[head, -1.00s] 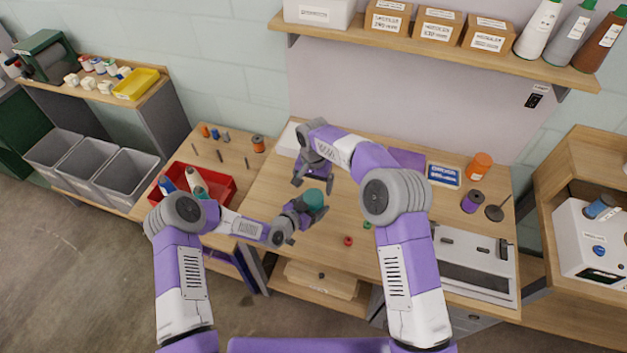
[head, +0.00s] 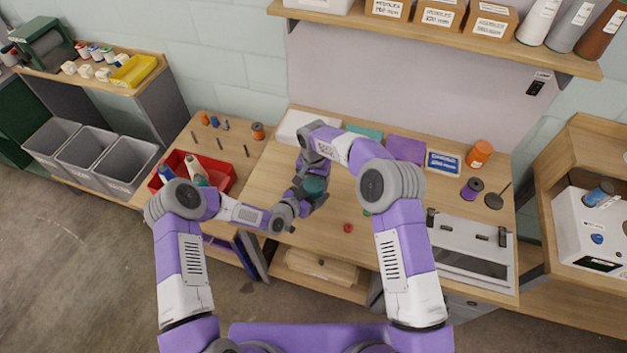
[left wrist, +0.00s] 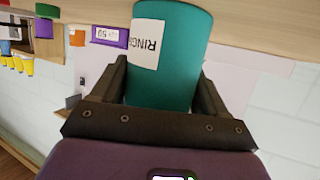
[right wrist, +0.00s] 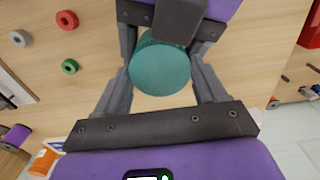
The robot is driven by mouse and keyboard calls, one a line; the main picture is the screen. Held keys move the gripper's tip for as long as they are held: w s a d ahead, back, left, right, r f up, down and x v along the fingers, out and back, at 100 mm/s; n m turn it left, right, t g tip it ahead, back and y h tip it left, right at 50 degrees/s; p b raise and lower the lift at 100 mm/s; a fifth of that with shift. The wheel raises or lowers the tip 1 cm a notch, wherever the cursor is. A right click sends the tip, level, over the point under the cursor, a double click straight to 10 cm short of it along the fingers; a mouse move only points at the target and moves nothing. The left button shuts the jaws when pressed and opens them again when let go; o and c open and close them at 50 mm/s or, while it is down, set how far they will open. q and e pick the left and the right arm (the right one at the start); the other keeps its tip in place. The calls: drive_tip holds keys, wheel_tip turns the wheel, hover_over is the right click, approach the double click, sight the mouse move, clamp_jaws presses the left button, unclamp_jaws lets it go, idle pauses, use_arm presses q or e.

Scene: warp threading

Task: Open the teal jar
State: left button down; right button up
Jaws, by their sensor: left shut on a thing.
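The teal jar (head: 316,186) is held above the wooden bench by my left gripper (head: 305,202). In the left wrist view the jar (left wrist: 178,75) lies between the two fingers, with a white label reading "RING" on its side. My right gripper (head: 308,178) is at the top of the jar. In the right wrist view the round teal lid (right wrist: 160,68) sits between the spread fingers of my right gripper (right wrist: 165,85), with a gap showing on the right side. The lid is on the jar.
A red ring (head: 348,228) lies on the bench in front; a grey ring (right wrist: 20,39) and a green ring (right wrist: 69,66) show in the right wrist view. A red tray (head: 222,184) stands left. An orange jar (head: 479,154) and purple spool (head: 471,189) stand right.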

drive_tip(key=shift+c, duration=1.1)
drive_tip(key=shift+n, duration=1.7)
drive_tip(key=o, duration=1.2)
drive_tip(key=shift+c, duration=0.2)
